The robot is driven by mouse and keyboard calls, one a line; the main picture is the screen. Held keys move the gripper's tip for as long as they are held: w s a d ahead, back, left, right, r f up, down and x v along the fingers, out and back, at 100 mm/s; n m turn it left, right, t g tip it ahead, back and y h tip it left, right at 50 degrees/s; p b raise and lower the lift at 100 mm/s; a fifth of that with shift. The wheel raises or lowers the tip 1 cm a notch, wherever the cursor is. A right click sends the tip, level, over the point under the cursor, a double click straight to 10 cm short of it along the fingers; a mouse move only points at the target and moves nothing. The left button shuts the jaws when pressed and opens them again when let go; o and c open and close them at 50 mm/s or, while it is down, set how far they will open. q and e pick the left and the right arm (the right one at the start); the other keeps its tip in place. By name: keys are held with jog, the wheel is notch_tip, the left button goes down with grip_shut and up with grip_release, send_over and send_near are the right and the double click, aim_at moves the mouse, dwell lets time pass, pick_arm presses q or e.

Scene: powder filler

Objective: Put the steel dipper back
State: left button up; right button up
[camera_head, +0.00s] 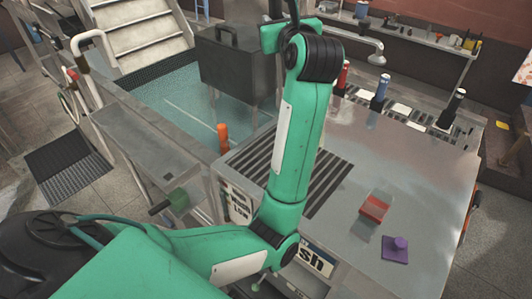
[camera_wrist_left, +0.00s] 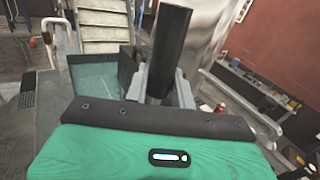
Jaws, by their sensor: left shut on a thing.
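My left arm rises through the middle of the head view, and its gripper is mostly cut off at the top edge. In the left wrist view my left gripper (camera_wrist_left: 160,82) is shut on an upright dark cylinder (camera_wrist_left: 171,45), shaped like a handle. I cannot tell from its visible part whether it is the steel dipper. A rounded steel piece (camera_head: 377,58) shows right of the gripper in the head view; I cannot tell whether it joins the held cylinder. My right gripper is in neither view.
Red (camera_head: 343,75), blue (camera_head: 381,90) and black (camera_head: 452,108) upright cylinders stand along the back of the grey worktop (camera_head: 420,190). A red block (camera_head: 375,207) and a purple knobbed plate (camera_head: 395,247) lie at its front. A dark box (camera_head: 238,65) stands behind left.

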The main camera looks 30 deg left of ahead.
pick_arm(q)
jog(key=shift+s+a, duration=0.1)
jog(key=shift+s, duration=0.1)
jog(key=shift+s+f, duration=0.15)
jog(key=shift+f, duration=0.2)
notch_tip(320, 180, down, 19)
jog(key=p, duration=0.4)
jog(key=shift+r, duration=0.15)
jog(key=o, duration=0.5)
jog(key=shift+f, duration=0.2)
jog(key=o, duration=0.5)
